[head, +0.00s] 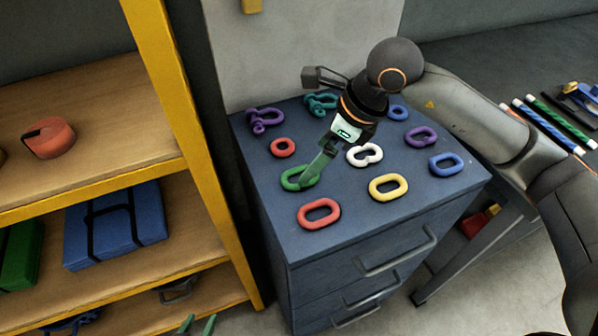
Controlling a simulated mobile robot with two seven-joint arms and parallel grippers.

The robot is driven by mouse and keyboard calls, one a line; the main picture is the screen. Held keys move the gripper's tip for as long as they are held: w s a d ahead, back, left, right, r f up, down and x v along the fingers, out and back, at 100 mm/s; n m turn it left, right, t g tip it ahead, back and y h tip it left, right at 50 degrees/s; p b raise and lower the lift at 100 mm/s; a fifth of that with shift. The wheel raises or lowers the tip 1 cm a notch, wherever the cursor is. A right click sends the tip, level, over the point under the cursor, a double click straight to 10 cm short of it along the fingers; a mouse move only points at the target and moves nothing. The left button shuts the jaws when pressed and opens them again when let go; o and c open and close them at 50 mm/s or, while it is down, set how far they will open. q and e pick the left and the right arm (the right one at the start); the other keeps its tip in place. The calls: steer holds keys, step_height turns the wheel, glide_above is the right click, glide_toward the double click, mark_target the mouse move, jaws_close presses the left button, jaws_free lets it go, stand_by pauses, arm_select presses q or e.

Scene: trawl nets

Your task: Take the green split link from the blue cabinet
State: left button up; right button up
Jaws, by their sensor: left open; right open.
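The green split link (286,182) is an oval ring lying flat on top of the blue cabinet (262,225), toward its left edge. My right gripper (304,181) reaches down from the right, open, with its green fingers at the link. The fingers cover part of the ring, and I cannot tell whether they touch it. My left gripper (197,325) shows only its open green fingertips at the bottom edge, low and away from the cabinet top.
Close around the green link lie a red round link (273,147), a red oval link (306,218), a yellow link (373,190) and a white link (378,154). Purple, teal and blue pieces lie farther out. A yellow-framed shelf (185,125) stands left.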

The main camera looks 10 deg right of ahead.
steer(key=shift+p+x, duration=0.5)
steer(key=shift+x, duration=2.55)
steer(key=shift+s+r, duration=0.1)
steer(key=shift+s, duration=0.05)
jaws_close()
